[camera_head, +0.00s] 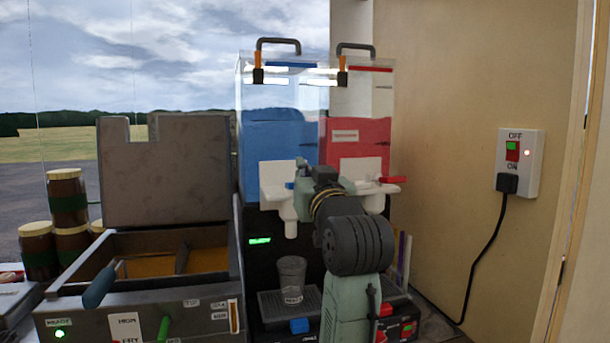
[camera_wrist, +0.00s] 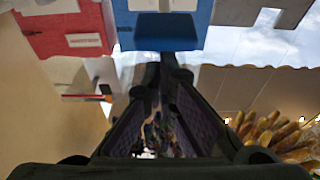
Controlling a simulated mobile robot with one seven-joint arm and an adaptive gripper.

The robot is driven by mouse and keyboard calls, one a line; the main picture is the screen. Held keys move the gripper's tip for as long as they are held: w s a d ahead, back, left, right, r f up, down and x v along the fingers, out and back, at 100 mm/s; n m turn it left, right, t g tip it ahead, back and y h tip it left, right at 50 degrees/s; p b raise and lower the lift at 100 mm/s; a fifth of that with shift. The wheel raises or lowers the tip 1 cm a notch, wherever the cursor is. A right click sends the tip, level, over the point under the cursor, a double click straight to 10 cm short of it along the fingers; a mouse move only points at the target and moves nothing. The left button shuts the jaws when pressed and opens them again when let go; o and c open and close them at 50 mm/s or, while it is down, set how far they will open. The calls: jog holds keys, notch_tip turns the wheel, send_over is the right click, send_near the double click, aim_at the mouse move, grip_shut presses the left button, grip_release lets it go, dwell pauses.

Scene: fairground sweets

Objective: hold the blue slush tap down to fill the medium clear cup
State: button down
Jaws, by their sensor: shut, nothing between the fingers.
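The slush machine has a blue tank (camera_head: 283,138) on the left, with a white tap (camera_head: 277,183) in front. A bit of the blue tap lever (camera_head: 290,185) shows beside my gripper. A clear cup (camera_head: 291,275) with a label stands upright under this tap's spout and looks empty. My gripper (camera_head: 302,168) is at the lever, partly hidden by my arm. In the wrist view, my gripper (camera_wrist: 162,62) is shut and empty, its tips close to the dark blue lever (camera_wrist: 167,32). I cannot tell whether they touch it.
The red tank (camera_head: 358,138) and its red tap lever (camera_head: 392,180) are to the right. A fryer (camera_head: 140,310) with a raised lid stands left. Brown jars (camera_head: 68,200) are at the far left. A wall switch (camera_head: 519,160) with a cable is on the right.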

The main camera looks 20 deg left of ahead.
jog(key=f+b, duration=0.1)
jog(key=b, duration=0.1)
jog(key=f+t+y+b, duration=0.1)
jog(key=f+b, duration=0.1)
jog(key=b, duration=0.1)
jog(key=f+t+b, duration=0.1)
jog(key=f+b, duration=0.1)
jog(key=shift+s+d+y, duration=0.25)
jog(key=shift+s+y, duration=0.05)
jog(key=shift+r, duration=0.1)
dwell(2.5)
